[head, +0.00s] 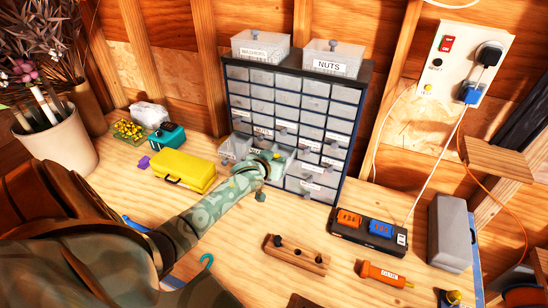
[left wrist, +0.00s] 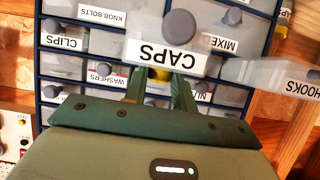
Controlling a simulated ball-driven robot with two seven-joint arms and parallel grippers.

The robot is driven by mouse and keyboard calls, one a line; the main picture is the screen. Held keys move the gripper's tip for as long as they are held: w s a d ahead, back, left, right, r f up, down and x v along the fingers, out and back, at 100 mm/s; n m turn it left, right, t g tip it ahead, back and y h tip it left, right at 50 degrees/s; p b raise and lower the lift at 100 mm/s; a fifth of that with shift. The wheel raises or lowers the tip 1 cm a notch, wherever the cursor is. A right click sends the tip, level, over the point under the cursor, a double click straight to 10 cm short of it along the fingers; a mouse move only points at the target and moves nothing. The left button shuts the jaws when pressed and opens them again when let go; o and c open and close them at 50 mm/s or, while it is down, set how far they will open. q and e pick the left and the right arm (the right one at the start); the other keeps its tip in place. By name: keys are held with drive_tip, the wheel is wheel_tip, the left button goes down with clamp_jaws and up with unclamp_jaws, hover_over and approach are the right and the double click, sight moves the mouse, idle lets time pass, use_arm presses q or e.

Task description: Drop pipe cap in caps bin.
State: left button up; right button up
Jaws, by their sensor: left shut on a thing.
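The caps bin is a clear drawer pulled out of the cabinet; its CAPS label (left wrist: 163,53) is large in the left wrist view, which is upside down. In the head view this drawer (head: 283,158) stands out at the cabinet's lower middle. My left gripper (head: 268,162) is at its front. I cannot make out a pipe cap. My right gripper is out of view.
The HOOKS drawer (left wrist: 285,76) is also pulled out, beside the caps bin. A yellow case (head: 184,171) and a teal box (head: 167,137) lie left of the cabinet. A wooden block (head: 297,255), a power strip (head: 368,232) and an orange tool (head: 385,275) lie in front.

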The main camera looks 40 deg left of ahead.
use_arm(q)
drive_tip(key=o, duration=1)
drive_tip(key=shift+s, duration=0.1)
drive_tip(key=v, duration=1.6)
drive_tip(key=shift+p, duration=0.35)
drive_tip(key=shift+d, duration=0.1)
